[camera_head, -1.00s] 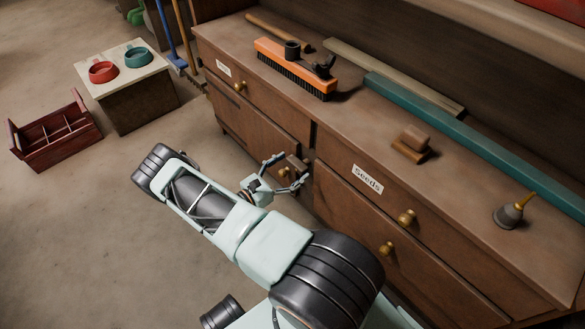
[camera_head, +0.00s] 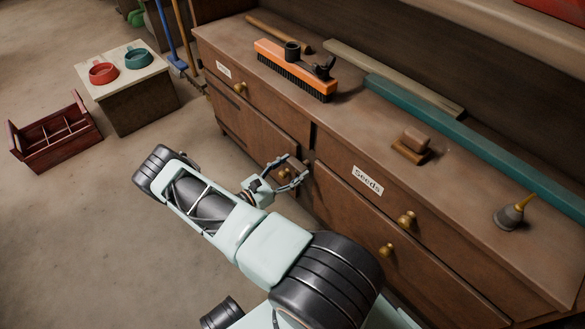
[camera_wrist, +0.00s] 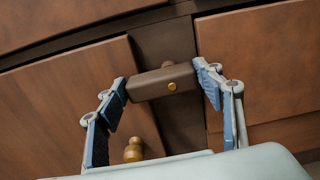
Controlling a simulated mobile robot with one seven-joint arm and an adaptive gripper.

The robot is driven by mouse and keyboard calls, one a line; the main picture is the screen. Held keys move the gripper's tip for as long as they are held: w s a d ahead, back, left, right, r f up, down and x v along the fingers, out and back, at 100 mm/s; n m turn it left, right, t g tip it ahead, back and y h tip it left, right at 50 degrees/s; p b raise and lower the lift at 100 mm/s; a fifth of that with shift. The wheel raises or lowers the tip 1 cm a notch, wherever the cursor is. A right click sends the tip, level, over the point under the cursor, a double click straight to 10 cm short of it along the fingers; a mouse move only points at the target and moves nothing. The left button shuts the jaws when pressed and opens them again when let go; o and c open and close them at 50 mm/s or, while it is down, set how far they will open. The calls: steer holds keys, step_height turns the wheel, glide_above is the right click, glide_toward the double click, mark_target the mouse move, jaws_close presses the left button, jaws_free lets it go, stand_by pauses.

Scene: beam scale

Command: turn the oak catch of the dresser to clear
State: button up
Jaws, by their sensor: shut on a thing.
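The oak catch (camera_wrist: 155,82) is a small brown block with a brass screw, seen in the wrist view. It lies crosswise, slightly tilted, over the dark upright between the dresser's doors, with its left end at the left door's edge (camera_wrist: 75,90). My gripper (camera_wrist: 162,92) is shut on the catch, with one blue-padded finger at each end. In the head view my gripper (camera_head: 284,173) is at the front of the dresser (camera_head: 335,138), below the top drawers, and the fingers partly hide the catch.
On the dresser top are an orange brush (camera_head: 295,70), a wooden block (camera_head: 411,145) and a grey oil can (camera_head: 510,215). A red tote (camera_head: 56,133) stands left; the floor between is clear.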

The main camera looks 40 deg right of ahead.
steer(key=n, duration=0.6)
steer(key=shift+w+f, duration=0.1)
steer(key=shift+f, duration=0.2)
steer(key=n, duration=0.5)
steer(key=shift+f+n, duration=0.3)
steer(key=o, duration=1.2)
steer(key=shift+c, duration=0.2)
steer(key=s+a, duration=0.1)
steer(key=a, duration=1.1)
